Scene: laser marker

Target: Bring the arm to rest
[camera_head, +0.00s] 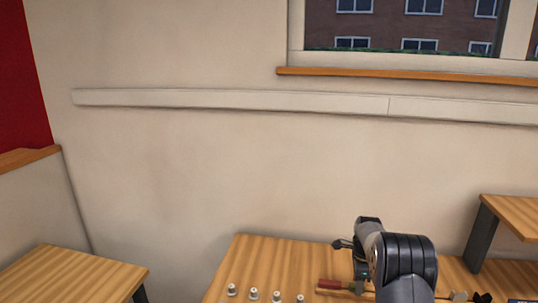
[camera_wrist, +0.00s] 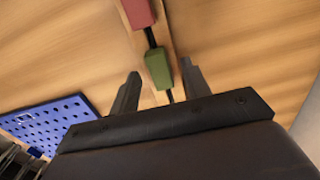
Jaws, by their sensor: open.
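My arm reaches over the wooden table (camera_head: 258,258) at the lower right of the head view. In the wrist view my gripper (camera_wrist: 162,78) is open, with its two dark fingers apart. A green block-like piece (camera_wrist: 158,68) on a dark rod shows between the fingertips. I cannot tell whether it lies between them or beyond them, and no finger visibly touches it. A red piece (camera_wrist: 138,13) is on the same line farther off. In the head view a red piece (camera_head: 329,285) lies on the table left of my arm. My arm hides part of the table.
Several small white pieces (camera_head: 254,293) stand along the table's front. A blue perforated tray (camera_wrist: 45,122) is at the left in the wrist view. A raised wooden shelf (camera_head: 515,215) stands at the right, another wooden table (camera_head: 75,275) at the left. The wall (camera_head: 200,170) is behind.

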